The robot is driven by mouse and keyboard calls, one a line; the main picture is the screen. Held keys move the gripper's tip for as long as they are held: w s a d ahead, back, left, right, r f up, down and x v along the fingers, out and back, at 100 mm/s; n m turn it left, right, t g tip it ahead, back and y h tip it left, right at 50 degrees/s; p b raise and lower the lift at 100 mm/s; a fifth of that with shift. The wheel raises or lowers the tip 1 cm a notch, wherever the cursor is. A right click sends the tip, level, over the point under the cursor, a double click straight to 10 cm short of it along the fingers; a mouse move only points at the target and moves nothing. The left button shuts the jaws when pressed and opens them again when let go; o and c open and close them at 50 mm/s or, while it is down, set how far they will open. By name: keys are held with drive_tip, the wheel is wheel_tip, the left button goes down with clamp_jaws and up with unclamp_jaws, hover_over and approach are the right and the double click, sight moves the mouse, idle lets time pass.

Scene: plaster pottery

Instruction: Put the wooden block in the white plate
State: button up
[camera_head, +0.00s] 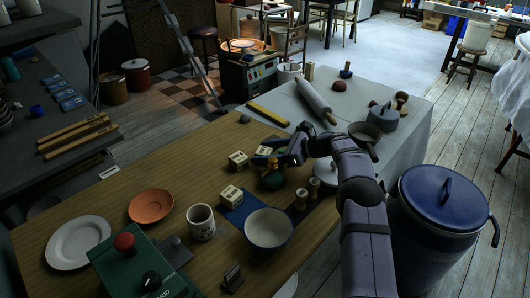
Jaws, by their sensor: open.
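The white plate (78,241) lies on the wooden table at the lower left and looks empty. Two small pale cubes with dark markings are on the table: one cube (238,160) is just left of my gripper, the other cube (231,196) is nearer the camera, beside a dark blue mat. I cannot tell for sure which is the wooden block. My gripper (264,155) is open, with its fingers pointing left toward the farther cube. I see nothing held between the fingers. A dark green and tan object (272,179) stands just below the gripper in the picture.
An orange plate (151,206), a mug (201,222) and a white bowl (268,229) lie between the cubes and the white plate or near them. A green box with a red knob (140,265) stands in front. A rolling pin (315,102) lies on the grey cloth behind.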

drive_tip(key=shift+r, duration=0.2)
drive_tip(key=v, duration=1.2)
drive_tip(key=shift+w+b, duration=0.1)
drive_tip(key=shift+b, duration=0.25)
drive_tip(key=shift+c, duration=1.2)
